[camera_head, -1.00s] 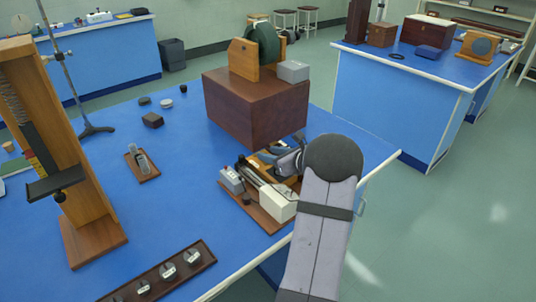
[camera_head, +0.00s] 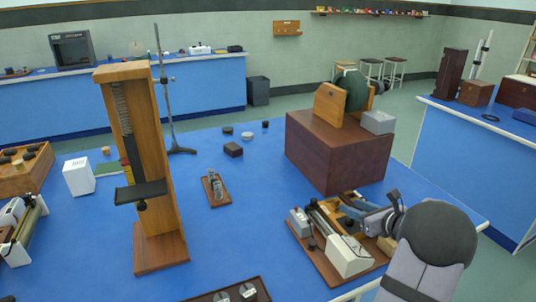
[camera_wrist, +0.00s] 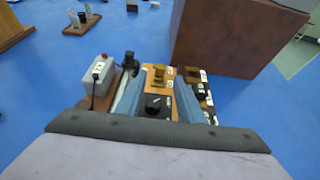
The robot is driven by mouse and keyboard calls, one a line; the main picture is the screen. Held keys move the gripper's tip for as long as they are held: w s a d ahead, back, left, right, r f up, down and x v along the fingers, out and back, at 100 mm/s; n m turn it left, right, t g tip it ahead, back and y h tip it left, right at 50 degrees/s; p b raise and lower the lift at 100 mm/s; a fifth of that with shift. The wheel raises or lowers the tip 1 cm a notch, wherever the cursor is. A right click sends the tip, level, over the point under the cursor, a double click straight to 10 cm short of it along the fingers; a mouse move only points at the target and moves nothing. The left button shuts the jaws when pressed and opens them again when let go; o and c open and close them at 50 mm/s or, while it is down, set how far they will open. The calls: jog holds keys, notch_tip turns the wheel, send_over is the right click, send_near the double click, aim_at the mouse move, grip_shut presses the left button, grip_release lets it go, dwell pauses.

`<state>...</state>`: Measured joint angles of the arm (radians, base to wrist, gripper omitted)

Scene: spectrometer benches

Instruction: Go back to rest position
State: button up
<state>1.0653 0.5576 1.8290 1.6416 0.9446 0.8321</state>
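My gripper (camera_wrist: 160,78) shows in the wrist view as two blue-grey fingers spread apart, with nothing held between them. A wooden board with a black knob (camera_wrist: 156,104) and brass terminals (camera_wrist: 192,76) shows between and beside the fingers. In the head view my gripper (camera_head: 352,212) is low over the bench apparatus on a brown base (camera_head: 318,262), in front of the large brown box (camera_head: 335,160). My wrist partly hides it there. Whether the fingers touch the apparatus I cannot tell.
A tall wooden stand (camera_head: 158,180) and a metal rod stand (camera_head: 166,100) rise from the blue bench (camera_head: 100,230). The grey box (camera_wrist: 97,80) is left of my fingers.

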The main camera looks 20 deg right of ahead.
jog(key=a+n, duration=0.1)
jog(key=a, duration=0.1)
jog(key=a+n+g+y+p, duration=0.1)
jog(key=a, duration=0.2)
jog(key=w+a+n+y, duration=0.1)
jog(key=a, duration=0.1)
jog(key=shift+w+a+r+n, duration=0.1)
jog(key=shift+a+n, duration=0.15)
jog(key=shift+n, duration=0.05)
jog(key=s+a+n+g+y+p, duration=0.25)
jog(key=a+n, duration=0.35)
jog(key=a, duration=0.4)
jog(key=s+a+n+g+y+p, duration=0.15)
jog(key=s+a+n+g, duration=0.35)
jog(key=a, duration=0.6)
jog(key=s+a+r+n+g+h+p, duration=0.1)
jog(key=s+a+n+g+h+p, duration=0.2)
jog(key=s+n, duration=0.65)
jog(key=s+a+n+g+h+p, duration=0.25)
jog(key=s+a+n, duration=0.3)
jog(key=n, duration=0.65)
notch_tip(320, 180, down, 14)
jog(key=b, duration=1.3)
jog(key=shift+d+t+b, duration=0.15)
jog(key=shift+t+b, duration=0.15)
jog(key=shift+b, duration=0.05)
jog(key=shift+s+h, duration=0.1)
jog(key=shift+h, duration=0.15)
